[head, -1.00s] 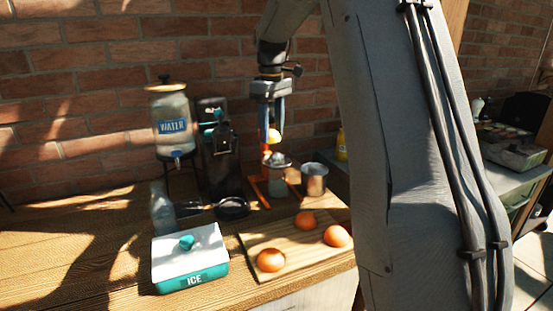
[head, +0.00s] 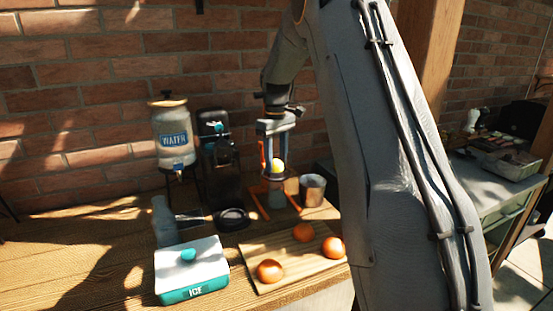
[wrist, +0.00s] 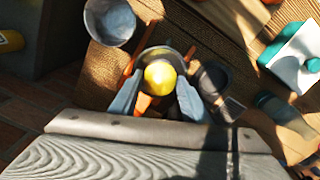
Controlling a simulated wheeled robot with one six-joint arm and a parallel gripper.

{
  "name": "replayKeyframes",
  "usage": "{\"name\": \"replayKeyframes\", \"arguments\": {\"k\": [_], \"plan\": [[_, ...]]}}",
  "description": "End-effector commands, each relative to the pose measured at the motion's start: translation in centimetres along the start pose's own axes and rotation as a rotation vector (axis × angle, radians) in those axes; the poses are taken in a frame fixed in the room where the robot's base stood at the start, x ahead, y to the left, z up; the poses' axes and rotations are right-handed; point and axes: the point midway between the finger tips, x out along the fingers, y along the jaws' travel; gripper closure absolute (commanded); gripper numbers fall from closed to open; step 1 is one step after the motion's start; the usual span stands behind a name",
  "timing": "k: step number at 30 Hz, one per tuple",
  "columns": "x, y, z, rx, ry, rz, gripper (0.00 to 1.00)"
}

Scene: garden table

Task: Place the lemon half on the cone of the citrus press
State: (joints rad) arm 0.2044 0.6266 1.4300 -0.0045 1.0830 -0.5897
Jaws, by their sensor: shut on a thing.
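The lemon half (head: 278,165) is yellow and sits between the fingers of my gripper (head: 275,155), which is shut on it. In the head view it is at the rim of the citrus press (head: 277,191), which has an orange stand and a pale cup below. In the wrist view the lemon half (wrist: 160,77) lies between the two fingertips (wrist: 158,92), over the round dark bowl of the press (wrist: 147,56). The cone is hidden under the lemon half. I cannot tell whether they touch.
A metal cup (head: 312,190) stands close to the right of the press. A dark coffee maker (head: 221,172), a water dispenser (head: 173,148) and a clear bottle (head: 163,222) are to the left. In front are an ice box (head: 191,271) and a board (head: 276,252) with orange fruit (head: 270,271).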

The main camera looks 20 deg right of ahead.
Motion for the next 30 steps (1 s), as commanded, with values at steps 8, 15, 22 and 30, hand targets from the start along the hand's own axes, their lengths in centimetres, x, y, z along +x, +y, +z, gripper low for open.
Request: {"name": "replayKeyframes", "arguments": {"k": [8, 15, 22, 30], "plan": [[0.5, 0.0, 0.0, 0.000, 0.001, 0.001, 0.80], [0.8, 0.0, 0.0, 0.000, 0.001, 0.001, 0.42], [0.8, 0.0, 0.0, 0.000, 0.001, 0.000, 0.39], [-0.7, 0.1, -0.1, 0.000, 0.004, 0.003, 0.39]]}}
